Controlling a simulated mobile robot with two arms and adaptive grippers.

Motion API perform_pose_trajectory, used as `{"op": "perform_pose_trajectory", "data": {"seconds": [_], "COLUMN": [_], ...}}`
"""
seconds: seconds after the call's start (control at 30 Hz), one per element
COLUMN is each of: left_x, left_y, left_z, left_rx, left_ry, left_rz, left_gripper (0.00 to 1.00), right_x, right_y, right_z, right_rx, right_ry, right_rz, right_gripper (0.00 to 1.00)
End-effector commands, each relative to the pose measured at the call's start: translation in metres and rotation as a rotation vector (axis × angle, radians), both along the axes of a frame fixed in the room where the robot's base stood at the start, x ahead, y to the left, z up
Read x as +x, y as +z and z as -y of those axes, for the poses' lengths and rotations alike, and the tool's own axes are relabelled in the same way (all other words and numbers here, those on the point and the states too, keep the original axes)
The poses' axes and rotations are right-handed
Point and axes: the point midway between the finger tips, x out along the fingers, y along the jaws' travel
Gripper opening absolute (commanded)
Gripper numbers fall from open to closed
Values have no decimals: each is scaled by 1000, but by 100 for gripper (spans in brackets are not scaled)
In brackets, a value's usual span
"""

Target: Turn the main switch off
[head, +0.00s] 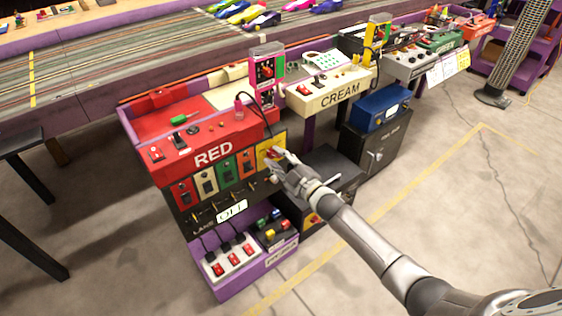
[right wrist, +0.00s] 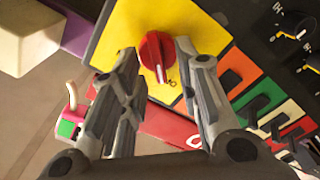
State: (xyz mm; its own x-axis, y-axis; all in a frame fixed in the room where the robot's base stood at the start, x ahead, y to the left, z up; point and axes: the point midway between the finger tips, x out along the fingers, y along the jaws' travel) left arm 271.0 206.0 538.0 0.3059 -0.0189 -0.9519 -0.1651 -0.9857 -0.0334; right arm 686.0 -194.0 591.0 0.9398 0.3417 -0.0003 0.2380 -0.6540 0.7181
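The main switch appears as a red rotary knob (right wrist: 156,56) with a white pointer line, on a yellow plate (right wrist: 112,38) at the end of a dark panel. A small mark like "O" is printed beside the knob's lower edge in the right wrist view. My right gripper (right wrist: 155,50) is open, one finger on each side of the knob, with a gap at the left finger; I cannot tell whether the right finger touches. In the head view my right gripper (head: 272,163) is at the yellow plate (head: 264,160) and partly hides the knob. My left gripper is out of view.
The red console (head: 213,155) stands above the panel, with several coloured switch plates (head: 207,182) left of the yellow one. A white card (head: 232,211) hangs below them. A purple power-strip box (head: 235,285) stands underneath. The cream console (head: 340,92) and blue box (head: 380,108) are to the right.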

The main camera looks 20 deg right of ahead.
Motion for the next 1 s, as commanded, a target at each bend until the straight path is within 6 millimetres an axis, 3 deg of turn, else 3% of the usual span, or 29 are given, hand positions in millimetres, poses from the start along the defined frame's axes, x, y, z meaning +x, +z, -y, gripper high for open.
{"op": "perform_pose_trajectory", "data": {"seconds": [0.23,0.7,1.0], "left_x": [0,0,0], "left_y": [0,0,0], "left_z": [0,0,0], "left_rx": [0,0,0], "left_ry": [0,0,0], "left_rz": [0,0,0], "left_gripper": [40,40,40], "right_x": [-19,-95,-113], "right_y": [-1,-1,0], "right_z": [7,34,41], "right_rx": [1,-1,0], "right_ry": [1,1,1], "right_rz": [-1,-2,-1], "right_gripper": [30,30,30]}}
